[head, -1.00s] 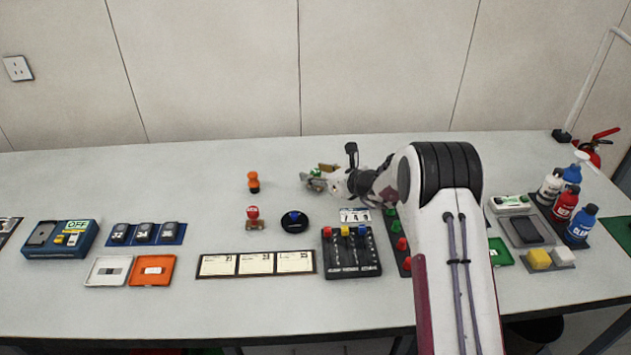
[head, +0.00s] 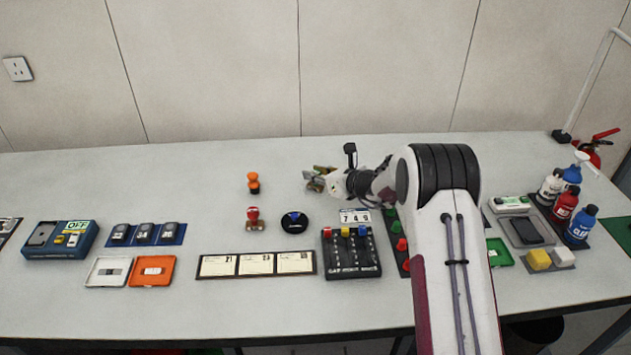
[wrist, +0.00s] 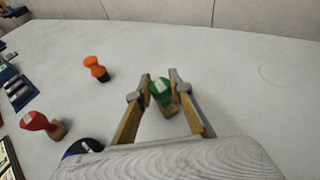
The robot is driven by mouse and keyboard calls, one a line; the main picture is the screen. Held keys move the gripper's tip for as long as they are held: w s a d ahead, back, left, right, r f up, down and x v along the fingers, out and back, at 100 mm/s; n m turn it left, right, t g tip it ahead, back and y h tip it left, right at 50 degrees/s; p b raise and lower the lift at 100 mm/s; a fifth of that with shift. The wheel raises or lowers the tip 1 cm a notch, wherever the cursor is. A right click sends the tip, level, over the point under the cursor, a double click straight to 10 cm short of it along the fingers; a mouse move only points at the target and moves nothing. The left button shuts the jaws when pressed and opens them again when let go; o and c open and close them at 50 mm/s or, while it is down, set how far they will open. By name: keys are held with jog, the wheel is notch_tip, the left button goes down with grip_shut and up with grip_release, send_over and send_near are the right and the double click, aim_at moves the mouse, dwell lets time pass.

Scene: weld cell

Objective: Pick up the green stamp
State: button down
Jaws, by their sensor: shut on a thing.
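The green stamp (wrist: 160,90) has a rounded green handle with a pale mark and a brown wooden base. It is between the two fingers of my gripper (wrist: 159,78) in the wrist view. My gripper is shut on it. In the head view my gripper (head: 315,178) is over the far middle of the table, and its fingers largely hide the stamp. I cannot tell whether the base is touching the table.
An orange stamp (head: 253,183) stands left of my gripper. A red stamp (head: 255,219) and a round black and blue pad (head: 295,222) are nearer the front. A slider box (head: 351,266) is in front. The table behind my gripper is clear.

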jog(key=shift+r, duration=0.15)
jog(key=shift+r, duration=4.9)
jog(key=shift+d, duration=0.1)
